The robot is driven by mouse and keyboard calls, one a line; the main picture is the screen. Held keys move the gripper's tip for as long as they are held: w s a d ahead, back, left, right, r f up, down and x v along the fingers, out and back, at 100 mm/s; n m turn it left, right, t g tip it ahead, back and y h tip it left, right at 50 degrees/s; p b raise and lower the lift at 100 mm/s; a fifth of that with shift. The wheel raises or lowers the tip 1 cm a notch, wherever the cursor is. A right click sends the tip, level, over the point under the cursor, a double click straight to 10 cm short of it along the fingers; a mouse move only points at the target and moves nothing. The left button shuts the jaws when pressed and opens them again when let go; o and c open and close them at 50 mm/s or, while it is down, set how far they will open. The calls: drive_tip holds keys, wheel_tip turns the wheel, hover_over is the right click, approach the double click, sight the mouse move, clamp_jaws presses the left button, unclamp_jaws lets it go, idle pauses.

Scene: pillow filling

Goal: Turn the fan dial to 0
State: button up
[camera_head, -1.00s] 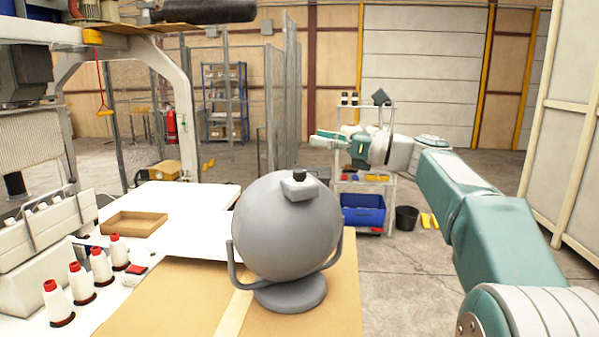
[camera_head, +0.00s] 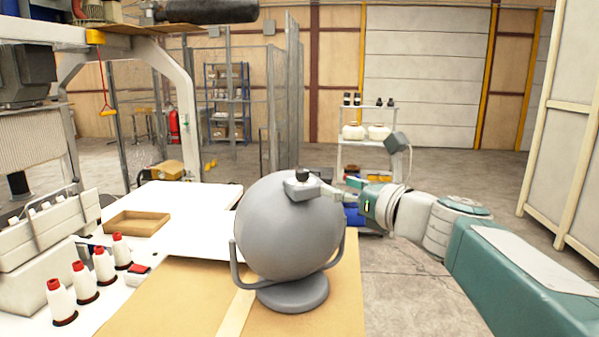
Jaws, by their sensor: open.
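The fan (camera_head: 289,236) is a grey round body on a grey stand, upright on the brown table. Its small dark dial (camera_head: 302,175) sits on a grey housing at the top of the fan; its setting is too small to read. My gripper (camera_head: 335,189) is at the upper right of the fan, level with the dial housing and pointing left at it. Its fingers are apart, with one fingertip overlapping the housing's right side in the picture. I cannot tell whether they touch. Nothing shows between the fingers.
The brown table (camera_head: 200,310) bears the fan. At left are several white thread cones (camera_head: 84,283) with red tops and a cardboard tray (camera_head: 136,223) on a white surface. Behind my arm stands a shelf cart (camera_head: 366,143) with white jars. Floor to the right is clear.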

sight(306, 173)
drive_tip(key=x, duration=1)
drive_tip(key=shift+w+a, duration=0.25)
drive_tip(key=shift+w, duration=0.05)
drive_tip(key=shift+c, duration=0.3)
clamp_jaws()
